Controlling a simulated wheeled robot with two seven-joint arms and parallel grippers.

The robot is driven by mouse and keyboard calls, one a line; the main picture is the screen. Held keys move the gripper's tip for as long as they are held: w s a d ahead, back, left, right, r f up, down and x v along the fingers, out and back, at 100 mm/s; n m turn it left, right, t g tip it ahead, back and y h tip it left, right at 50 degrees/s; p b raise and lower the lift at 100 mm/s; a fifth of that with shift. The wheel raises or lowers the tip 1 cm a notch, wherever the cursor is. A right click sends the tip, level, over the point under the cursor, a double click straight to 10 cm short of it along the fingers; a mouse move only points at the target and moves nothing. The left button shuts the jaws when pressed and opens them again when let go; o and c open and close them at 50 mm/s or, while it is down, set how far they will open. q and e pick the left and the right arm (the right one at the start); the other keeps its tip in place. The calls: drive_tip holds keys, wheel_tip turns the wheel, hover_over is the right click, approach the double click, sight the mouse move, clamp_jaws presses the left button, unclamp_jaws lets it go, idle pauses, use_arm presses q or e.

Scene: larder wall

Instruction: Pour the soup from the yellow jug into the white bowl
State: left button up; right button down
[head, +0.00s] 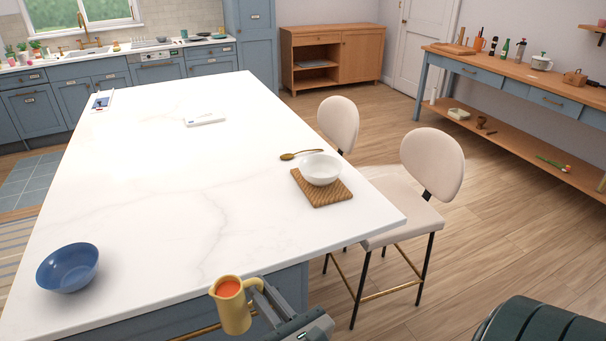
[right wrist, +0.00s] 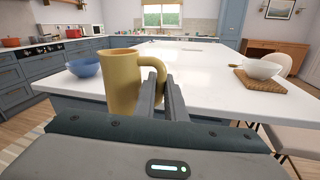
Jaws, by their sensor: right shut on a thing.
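The yellow jug (head: 233,308) with orange-red soup in it is upright just off the near edge of the white island. My right gripper (head: 262,292) is shut on its handle; in the right wrist view the jug (right wrist: 120,82) hangs left of the fingers (right wrist: 160,92). The white bowl (head: 321,169) stands on a wooden board (head: 322,197) near the island's right edge, to the right of and beyond the jug. The bowl also shows in the right wrist view (right wrist: 262,69). The soup is hidden there. My left gripper is in neither view.
A blue bowl (head: 68,268) sits at the island's near left. A gold spoon (head: 301,154) lies beside the white bowl. Two pale chairs (head: 433,165) stand along the right side. The middle of the marble top (head: 190,190) is clear.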

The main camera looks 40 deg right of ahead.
sight(253, 278)
drive_tip(key=shift+w+a, duration=0.15)
drive_tip(key=shift+a, duration=0.1)
drive_tip(key=shift+r, duration=0.15)
wheel_tip(253, 278, up, 6)
drive_tip(key=p, duration=0.6)
drive_tip(key=shift+a+f+b, duration=0.2)
drive_tip(key=shift+f+b, duration=0.1)
drive_tip(key=shift+f, duration=0.1)
drive_tip(key=shift+w, duration=0.1)
drive_tip(key=shift+d, duration=0.2)
